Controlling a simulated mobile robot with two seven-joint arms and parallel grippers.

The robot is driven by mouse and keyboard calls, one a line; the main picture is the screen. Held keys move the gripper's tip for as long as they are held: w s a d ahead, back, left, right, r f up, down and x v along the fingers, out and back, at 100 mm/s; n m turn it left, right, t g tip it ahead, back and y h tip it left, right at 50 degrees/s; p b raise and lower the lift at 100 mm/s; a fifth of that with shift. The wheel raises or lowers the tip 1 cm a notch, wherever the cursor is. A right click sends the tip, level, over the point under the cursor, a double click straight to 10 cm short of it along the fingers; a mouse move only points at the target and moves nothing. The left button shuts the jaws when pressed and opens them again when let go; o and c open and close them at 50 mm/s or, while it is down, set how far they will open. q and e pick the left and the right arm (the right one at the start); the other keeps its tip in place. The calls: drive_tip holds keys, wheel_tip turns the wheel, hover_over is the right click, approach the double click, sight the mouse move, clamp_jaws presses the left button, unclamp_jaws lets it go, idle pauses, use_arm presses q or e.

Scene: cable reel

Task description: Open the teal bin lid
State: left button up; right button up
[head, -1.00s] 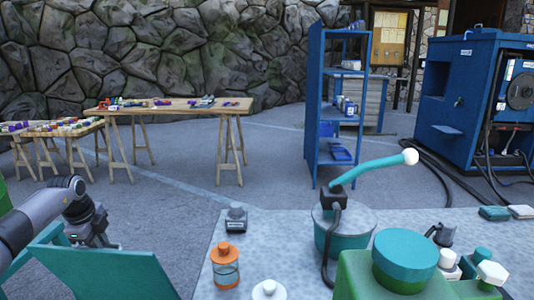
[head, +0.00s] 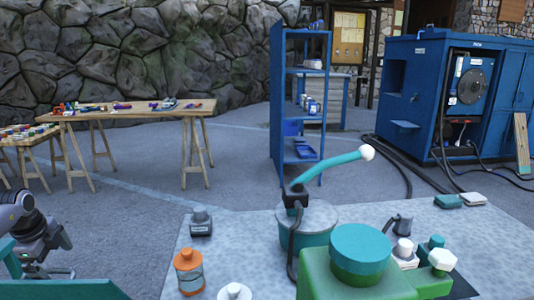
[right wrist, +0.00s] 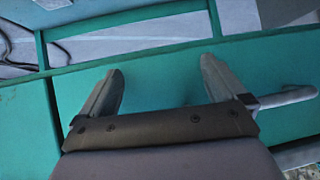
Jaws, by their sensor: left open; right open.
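Flat teal panels of the bin (head: 70,289) show at the lower left of the head view, cut by the frame edge. A broad teal panel (right wrist: 160,90) fills the middle of the right wrist view. I cannot tell for sure which panel is the lid. My right gripper (right wrist: 162,68) is open and empty in front of that panel; contact is unclear. A grey bar (right wrist: 288,96), perhaps a handle, shows beside its right finger. My left gripper (head: 55,271) is open and empty beside the teal panels. My right gripper is out of the head view.
A grey speckled table (head: 240,255) stands in front of me. It holds an orange lantern-like item (head: 189,272), a teal pot with a lever (head: 300,238) and a green block with a teal knob (head: 360,250). A blue shelf (head: 300,110) and blue machine (head: 455,100) stand behind.

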drive_tip(key=shift+d+f+t, duration=0.15)
drive_tip(key=shift+t, duration=0.15)
drive_tip(key=shift+g+h, duration=0.3)
drive_tip(key=shift+g, duration=0.1)
drive_tip(key=r+p, duration=0.1)
drive_tip(key=p, duration=0.1)
drive_tip(key=s+r+p, duration=0.1)
drive_tip(key=p, duration=0.1)
drive_tip(key=d+r+p, duration=0.1)
drive_tip(key=p, duration=0.1)
drive_tip(key=shift+s+d+r, duration=0.1)
drive_tip(key=shift+s+r, duration=0.15)
drive_tip(key=shift+r, duration=0.15)
